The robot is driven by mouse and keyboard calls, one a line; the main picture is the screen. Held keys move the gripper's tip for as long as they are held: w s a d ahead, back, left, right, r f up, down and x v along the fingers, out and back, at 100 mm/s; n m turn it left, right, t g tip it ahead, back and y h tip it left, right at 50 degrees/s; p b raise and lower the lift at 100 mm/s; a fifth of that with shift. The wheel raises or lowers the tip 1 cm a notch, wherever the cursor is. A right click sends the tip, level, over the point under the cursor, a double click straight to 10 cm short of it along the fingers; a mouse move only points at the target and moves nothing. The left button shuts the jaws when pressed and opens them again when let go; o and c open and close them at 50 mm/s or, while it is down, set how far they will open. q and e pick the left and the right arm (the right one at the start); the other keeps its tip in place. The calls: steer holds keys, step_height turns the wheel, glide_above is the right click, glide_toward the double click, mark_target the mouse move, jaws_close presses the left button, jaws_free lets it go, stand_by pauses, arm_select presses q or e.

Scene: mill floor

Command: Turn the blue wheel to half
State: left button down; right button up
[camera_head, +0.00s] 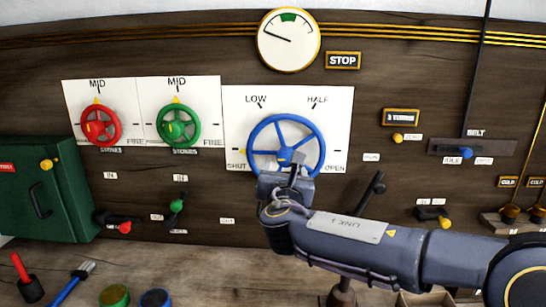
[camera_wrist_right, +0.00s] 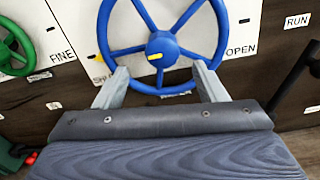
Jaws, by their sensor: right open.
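The blue wheel (camera_head: 319,146) is on a white plate with the labels SHUT at lower left, LOW at upper left, HALF at upper right and OPEN at lower right. A small yellow mark shows at its left rim near SHUT. My right gripper (camera_head: 287,168) is in front of the wheel's lower part and hides some of it. In the right wrist view its open fingers (camera_wrist_right: 162,78) stand apart, one each side below the hub (camera_wrist_right: 162,50), overlapping the lower rim. I cannot tell whether they touch it. My left gripper is not in view.
A red wheel (camera_head: 101,126) and a green wheel (camera_head: 177,125) are to the left, both with yellow pointers at MID. A round gauge (camera_head: 289,40) is above. A dark lever (camera_head: 376,186) stands close to the right of my gripper. A green box (camera_head: 45,192) is at far left.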

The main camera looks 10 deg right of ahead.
mark_target(286, 160)
steer(key=p+x, duration=0.1)
steer(key=x, duration=0.6)
steer(key=shift+d+p, duration=0.2)
steer(key=shift+p, duration=0.1)
steer(key=shift+c, duration=0.4)
steer(key=c, duration=0.9)
